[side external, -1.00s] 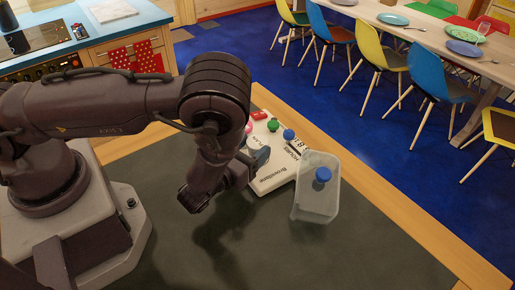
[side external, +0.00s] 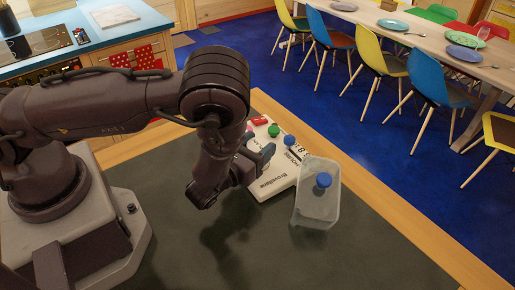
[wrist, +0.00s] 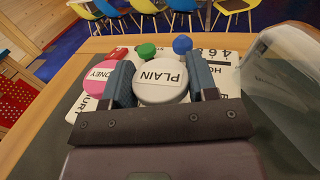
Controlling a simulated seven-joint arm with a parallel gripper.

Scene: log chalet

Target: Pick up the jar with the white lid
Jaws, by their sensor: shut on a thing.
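The jar with the white lid (wrist: 164,88) is in the wrist view, its round lid marked "PLAIN". My gripper (wrist: 161,78) has one blue-grey finger on each side of the lid and is shut on the jar. The jar's body below the lid is hidden in the wrist view. In the side view my gripper (side external: 262,160) is low over the near side of a white printed board, and the jar is hidden behind the fingers and wrist.
The white printed board (side external: 273,186) lies on the dark table mat (side external: 350,255). A pink-lidded "HONEY" item (wrist: 99,77), a red item (wrist: 118,53), a green knob (wrist: 146,51) and a blue knob (wrist: 182,45) are close by. A translucent bin (side external: 318,208) holding a blue-topped item (side external: 323,180) stands to the right.

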